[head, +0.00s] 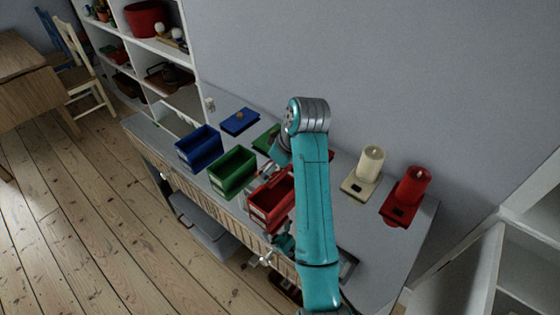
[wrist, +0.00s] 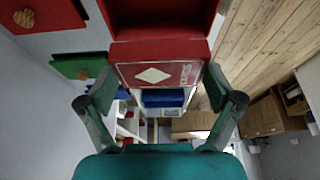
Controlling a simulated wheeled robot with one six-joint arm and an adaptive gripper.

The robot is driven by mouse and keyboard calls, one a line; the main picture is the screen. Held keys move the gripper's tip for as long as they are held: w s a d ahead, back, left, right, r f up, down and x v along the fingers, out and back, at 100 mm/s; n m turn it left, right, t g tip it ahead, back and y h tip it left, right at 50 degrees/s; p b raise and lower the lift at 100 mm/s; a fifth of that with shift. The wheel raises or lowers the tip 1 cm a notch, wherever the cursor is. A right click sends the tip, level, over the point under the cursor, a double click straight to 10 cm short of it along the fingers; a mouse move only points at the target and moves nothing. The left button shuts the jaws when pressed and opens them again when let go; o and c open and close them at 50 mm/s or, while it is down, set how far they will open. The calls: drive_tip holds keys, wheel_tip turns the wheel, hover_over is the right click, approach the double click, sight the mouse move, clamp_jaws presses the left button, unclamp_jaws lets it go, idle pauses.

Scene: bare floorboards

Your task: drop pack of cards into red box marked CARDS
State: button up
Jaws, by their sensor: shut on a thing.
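The red pack of cards (wrist: 158,75), with a white diamond and lettering, is held between the two fingers of my gripper (wrist: 160,82). In the wrist view the open red box (wrist: 160,33) lies just above the pack; how far apart they are is hard to tell. In the head view the red box (head: 262,208) stands on the grey-topped bench beside my arm, with a pale label on its front and its right part hidden by the arm. My gripper and the pack are mostly hidden behind my arm there.
Green (head: 233,175) and blue (head: 199,148) open boxes stand to the left of the red one. Behind lie a blue lid (head: 240,121) and a green lid (wrist: 80,65). The wall borders the bench's back.

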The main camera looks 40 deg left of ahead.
sight(281, 176)
drive_tip(key=shift+d+f, duration=0.1)
drive_tip(key=shift+f, duration=3.2)
drive_tip(key=o, duration=0.9)
drive_tip(key=shift+c, duration=0.2)
drive_tip(key=shift+v, duration=3.75)
